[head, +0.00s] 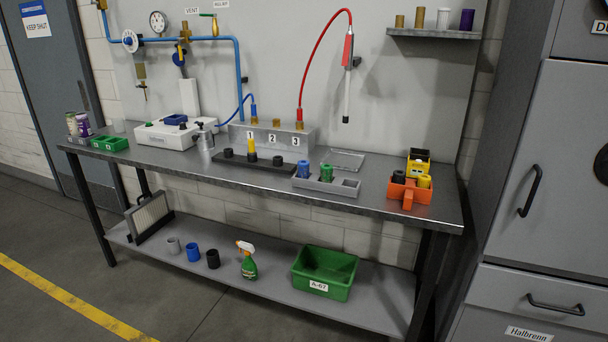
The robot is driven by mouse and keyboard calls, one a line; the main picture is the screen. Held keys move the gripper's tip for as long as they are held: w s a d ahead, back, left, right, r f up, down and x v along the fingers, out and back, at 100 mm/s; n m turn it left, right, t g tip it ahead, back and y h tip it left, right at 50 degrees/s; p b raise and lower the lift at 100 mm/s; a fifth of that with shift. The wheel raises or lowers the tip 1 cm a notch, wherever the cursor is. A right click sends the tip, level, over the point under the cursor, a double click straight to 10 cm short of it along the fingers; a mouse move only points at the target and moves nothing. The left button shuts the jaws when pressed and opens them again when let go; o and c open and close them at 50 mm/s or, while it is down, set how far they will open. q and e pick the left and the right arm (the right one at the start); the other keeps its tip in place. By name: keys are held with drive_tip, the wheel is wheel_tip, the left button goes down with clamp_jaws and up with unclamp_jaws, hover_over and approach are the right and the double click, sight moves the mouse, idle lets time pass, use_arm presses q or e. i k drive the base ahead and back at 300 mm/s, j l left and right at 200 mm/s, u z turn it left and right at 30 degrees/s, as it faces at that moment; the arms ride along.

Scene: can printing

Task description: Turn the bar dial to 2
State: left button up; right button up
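The markings on both are too small to read, so I cannot tell the setting or which one is marked in bar. Neither of my grippers is in view, and nothing touches the dial or the gauge.
A long metal table (400,196) stands below the pipes. A white machine (153,132), a numbered grey block (285,137), a grey tray (318,184) and an orange holder (408,190) are on it. A red hose (316,48) hangs on the wall. The floor in front is clear.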

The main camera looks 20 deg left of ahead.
sight(128, 41)
drive_tip(key=u, duration=1.65)
drive_tip(key=i+j, duration=0.65)
drive_tip(key=i, duration=0.2)
